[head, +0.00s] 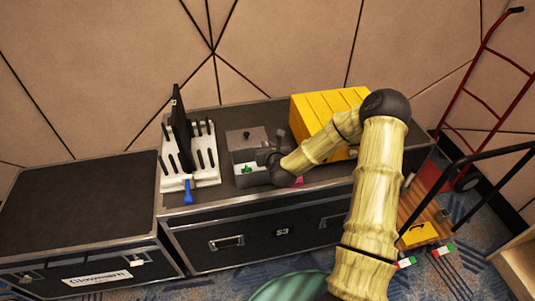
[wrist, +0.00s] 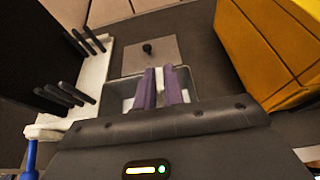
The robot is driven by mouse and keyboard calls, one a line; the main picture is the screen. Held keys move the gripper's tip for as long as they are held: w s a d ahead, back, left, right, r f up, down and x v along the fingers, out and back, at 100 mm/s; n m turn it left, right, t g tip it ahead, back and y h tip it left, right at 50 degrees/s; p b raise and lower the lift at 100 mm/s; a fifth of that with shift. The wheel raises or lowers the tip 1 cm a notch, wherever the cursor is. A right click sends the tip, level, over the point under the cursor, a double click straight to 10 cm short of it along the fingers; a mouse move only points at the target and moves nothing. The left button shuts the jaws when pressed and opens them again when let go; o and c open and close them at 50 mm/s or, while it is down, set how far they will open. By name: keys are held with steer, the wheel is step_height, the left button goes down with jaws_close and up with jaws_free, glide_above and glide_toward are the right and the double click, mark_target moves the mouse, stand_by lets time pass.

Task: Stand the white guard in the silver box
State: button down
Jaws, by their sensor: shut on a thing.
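The silver box (head: 239,181) stands open on the black case, and its rim also shows in the wrist view (wrist: 206,83). My gripper (head: 266,156) is over the box with its fingers pointing down into it. In the wrist view the two purple fingers (wrist: 160,88) are close together, with a thin pale piece between them, taken as the white guard (wrist: 159,84). Most of that piece is hidden by the fingers and gripper body. I cannot tell whether it touches the box floor.
A grey lid with a black knob (head: 246,136) is behind the box. A white rack with black pegs (head: 203,172) and a dark upright panel (head: 181,130) stand left. A yellow case (head: 318,113) is close on the right.

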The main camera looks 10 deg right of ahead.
steer(key=shift+f, duration=1.95)
steer(key=shift+f+b, duration=0.35)
steer(key=shift+f, duration=0.05)
steer(key=shift+f, duration=0.2)
steer(key=c, duration=1.5)
jaws_free()
steer(key=shift+r, duration=0.15)
